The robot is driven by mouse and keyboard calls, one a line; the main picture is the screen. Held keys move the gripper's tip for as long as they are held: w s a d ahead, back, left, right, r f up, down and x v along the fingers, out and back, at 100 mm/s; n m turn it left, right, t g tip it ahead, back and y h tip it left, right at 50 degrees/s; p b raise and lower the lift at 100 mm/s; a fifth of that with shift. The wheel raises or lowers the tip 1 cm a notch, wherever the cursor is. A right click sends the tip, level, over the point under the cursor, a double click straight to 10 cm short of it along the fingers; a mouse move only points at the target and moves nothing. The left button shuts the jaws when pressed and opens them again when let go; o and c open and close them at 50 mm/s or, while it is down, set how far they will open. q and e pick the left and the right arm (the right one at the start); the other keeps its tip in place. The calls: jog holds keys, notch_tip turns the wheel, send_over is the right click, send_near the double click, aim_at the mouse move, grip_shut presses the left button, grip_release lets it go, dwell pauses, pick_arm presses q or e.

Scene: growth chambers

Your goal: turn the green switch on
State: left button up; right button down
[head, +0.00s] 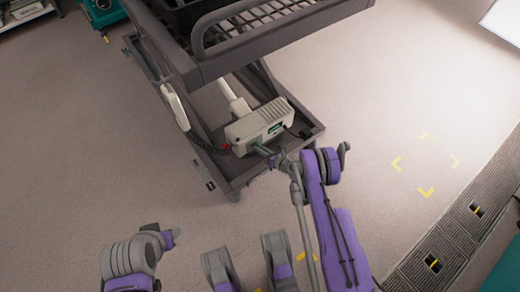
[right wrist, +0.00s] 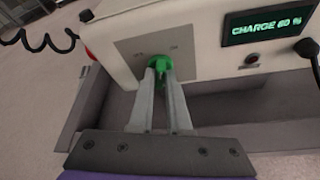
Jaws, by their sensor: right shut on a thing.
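The green switch (right wrist: 158,62) is a small round knob on a grey plate on the front of a white control box (head: 258,124). The box sits low on the base of a grey lift cart. My right gripper (right wrist: 161,76) is shut on the green switch, its two grey fingertips at the knob's sides. In the head view my right gripper (head: 262,150) reaches the box's front from the right. Small labels are left and right above the knob, too blurred to read. The fingers partly hide the knob, and I cannot tell its setting.
A black coiled cord (right wrist: 38,42) hangs at the left. The cart's raised platform (head: 290,28) overhangs the box. Open floor (head: 370,120) lies to the right.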

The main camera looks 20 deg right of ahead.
jog(key=m+y, duration=0.2)
jog(key=m, duration=0.1)
jog(key=shift+w+d, duration=0.15)
jog(key=shift+m, duration=0.3)
dwell(0.3)
jog(key=c, duration=0.9)
grip_release()
jog(key=shift+o, duration=0.2)
jog(key=p+v, duration=0.2)
jog(key=v, duration=0.8)
jog(key=shift+s+d, duration=0.3)
jog(key=shift+r, duration=0.1)
